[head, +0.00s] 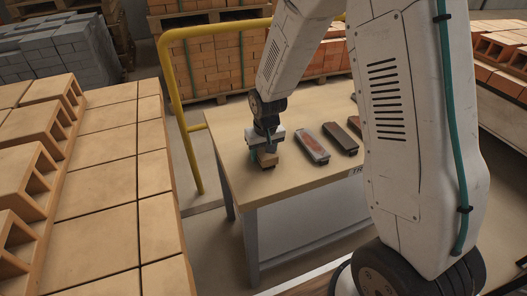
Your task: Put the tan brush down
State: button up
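The gripper hides the brush's upper part. The brush is at or very near the tabletop; I cannot tell whether its underside touches it.
Reddish-brown and dark brushes (312,146) (342,138) lie to the right on the table. A yellow rail (184,118) stands left of the table. Stacked hollow bricks (30,182) fill the left side. Bare tabletop lies left of and in front of the gripper.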

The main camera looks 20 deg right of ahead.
jog(key=shift+s+f, duration=0.1)
jog(key=shift+f, duration=0.1)
jog(key=o, duration=1.1)
jog(key=shift+s+f, duration=0.1)
jog(key=shift+s, duration=0.05)
jog(key=shift+o, duration=0.5)
jog(key=r, duration=0.7)
jog(key=s+r, duration=0.1)
jog(key=r, duration=0.3)
jog(key=shift+r, duration=0.2)
jog(key=s+d+r, duration=0.2)
jog(key=s+r, duration=1.1)
jog(key=s, duration=0.1)
jog(key=s+d+r, duration=0.1)
jog(key=s+r, duration=0.2)
jog(key=s, duration=1.2)
